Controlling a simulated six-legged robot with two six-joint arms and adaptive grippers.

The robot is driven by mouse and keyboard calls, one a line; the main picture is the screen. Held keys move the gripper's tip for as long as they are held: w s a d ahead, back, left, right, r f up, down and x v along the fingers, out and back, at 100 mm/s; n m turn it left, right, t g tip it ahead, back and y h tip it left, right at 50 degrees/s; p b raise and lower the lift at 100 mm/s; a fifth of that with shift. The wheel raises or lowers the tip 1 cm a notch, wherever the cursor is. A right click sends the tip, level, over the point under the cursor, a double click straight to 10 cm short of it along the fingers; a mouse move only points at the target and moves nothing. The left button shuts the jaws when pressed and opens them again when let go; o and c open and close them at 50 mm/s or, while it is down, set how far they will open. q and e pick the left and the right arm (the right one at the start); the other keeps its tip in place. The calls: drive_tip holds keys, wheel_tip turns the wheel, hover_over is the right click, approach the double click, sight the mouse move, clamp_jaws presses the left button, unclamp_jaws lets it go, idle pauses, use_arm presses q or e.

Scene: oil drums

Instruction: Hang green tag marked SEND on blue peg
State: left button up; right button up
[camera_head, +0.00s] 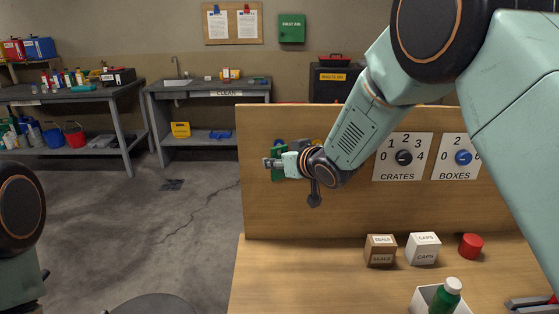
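My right gripper (272,163) is in front of the upright wooden board, near its left edge. A green tag (278,175) shows partly around the fingers. Its lettering is hidden, and I cannot tell whether the fingers are closed on it. A small blue piece (278,143), probably the blue peg, shows just above the gripper. I cannot tell whether the tag is on it or only near it. A yellowish piece (315,141) shows behind my wrist. My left arm is at the left edge, and its gripper is out of view.
The board (340,215) carries a CRATES dial (403,157) and a BOXES dial (463,157). On the bench below are a SEALS box (380,251), a CAPS box (423,249), a red cap (471,246) and a green bottle (446,296) in a white tray. Open floor lies left.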

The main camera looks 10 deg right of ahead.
drive_tip(key=shift+w, duration=0.1)
drive_tip(key=o, duration=1)
drive_tip(key=v, duration=1.2)
drive_tip(key=shift+f, duration=0.1)
